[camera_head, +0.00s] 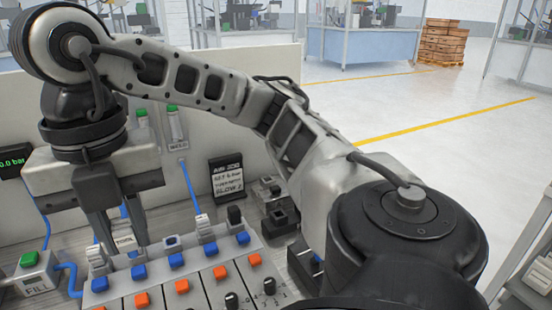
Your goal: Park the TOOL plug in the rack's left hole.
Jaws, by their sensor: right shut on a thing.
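My right gripper (118,216) hangs at the left, over the back edge of the valve panel (205,285). Its two dark fingers point down on either side of a small white plug with a dark label (124,240), which seems to read TOOL. The plug stands among the fittings at the panel's back row; whether its lower end is seated or free I cannot tell. A black block with a square opening (280,216) stands right of the panel, with a grey holder behind it; I cannot tell which is the rack. My left gripper is not in view.
Blue buttons, orange buttons and black knobs cover the panel. A white plug (204,224) with a blue hose (189,185) stands in its back row. A box marked FILL (34,278) is at left. A black sign (226,178) stands behind. My right arm hides the bench's right side.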

